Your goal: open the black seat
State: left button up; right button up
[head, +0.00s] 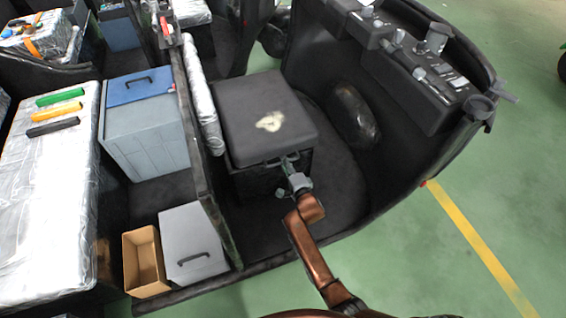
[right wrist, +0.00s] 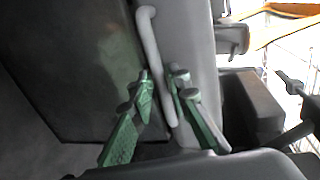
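The black seat (head: 262,105) is a square dark cushion lid, lying flat on a black box (head: 270,180) inside the rickshaw, with a pale worn patch on top. A bar handle (right wrist: 158,65) is on the seat's near edge. My right gripper (head: 288,168) is at that edge; in the right wrist view its green fingers (right wrist: 165,85) stand apart, one on each side of the handle. I see a gap beside the bar and cannot tell whether either finger touches it. My left gripper is not in view.
A dark partition and a silver-wrapped roll (head: 203,105) stand just left of the seat. Beyond them are a grey-blue box with a blue lid (head: 145,130), a white lidded box (head: 192,243) and an open cardboard box (head: 144,262). The control console (head: 410,70) is at the right.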

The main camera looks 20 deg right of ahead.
jog(key=shift+w, duration=0.35)
jog(key=shift+c, duration=0.5)
jog(key=shift+f, duration=0.1)
grip_shut()
